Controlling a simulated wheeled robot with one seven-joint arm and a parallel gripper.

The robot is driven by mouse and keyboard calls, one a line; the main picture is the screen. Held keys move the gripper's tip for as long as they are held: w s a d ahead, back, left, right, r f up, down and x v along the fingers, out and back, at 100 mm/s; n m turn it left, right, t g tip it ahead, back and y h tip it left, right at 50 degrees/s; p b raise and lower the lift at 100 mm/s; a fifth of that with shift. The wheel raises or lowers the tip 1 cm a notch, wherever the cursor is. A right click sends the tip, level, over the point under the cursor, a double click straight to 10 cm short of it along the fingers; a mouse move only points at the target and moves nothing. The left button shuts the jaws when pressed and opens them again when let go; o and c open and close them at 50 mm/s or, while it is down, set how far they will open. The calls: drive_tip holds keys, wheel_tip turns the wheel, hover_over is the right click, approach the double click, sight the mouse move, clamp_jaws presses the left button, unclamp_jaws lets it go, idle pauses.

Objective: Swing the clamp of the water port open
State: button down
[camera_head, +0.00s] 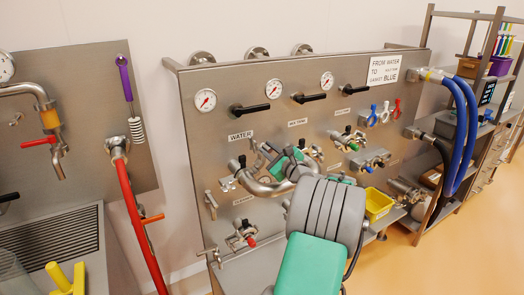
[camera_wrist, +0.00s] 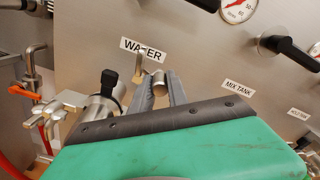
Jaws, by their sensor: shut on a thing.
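The water port (camera_wrist: 98,108) is a metal stub on the steel panel, below and left of the WATER label (camera_wrist: 144,50) in the wrist view. It also shows in the head view (camera_head: 236,165). A black piece sits on its top. A small metal part (camera_wrist: 158,77), which looks like part of the port's clamp, shows between the fingertips. My gripper (camera_wrist: 161,88) is shut on this part, just right of the port. In the head view my gripper (camera_head: 268,152) is below and right of the WATER label; my wrist hides part of it. The clamp's hinge is not clear.
Pressure gauges (camera_head: 205,100) and black handles line the panel above. A curved metal pipe (camera_head: 265,188) lies below my gripper. A yellow bin (camera_head: 378,204) is on the ledge to the right. Blue hoses (camera_head: 466,130) hang farther right. A red hose (camera_head: 136,225) hangs at left.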

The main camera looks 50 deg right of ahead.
drive_tip(key=shift+s+d+f, duration=0.2)
drive_tip(key=shift+d+f, duration=0.1)
drive_tip(key=shift+d, duration=0.4)
drive_tip(key=shift+s+d+f, duration=0.2)
drive_tip(key=shift+d+f, duration=0.1)
drive_tip(key=shift+d, duration=0.4)
drive_tip(key=c, duration=1.3)
unclamp_jaws()
drive_tip(key=shift+a, duration=0.1)
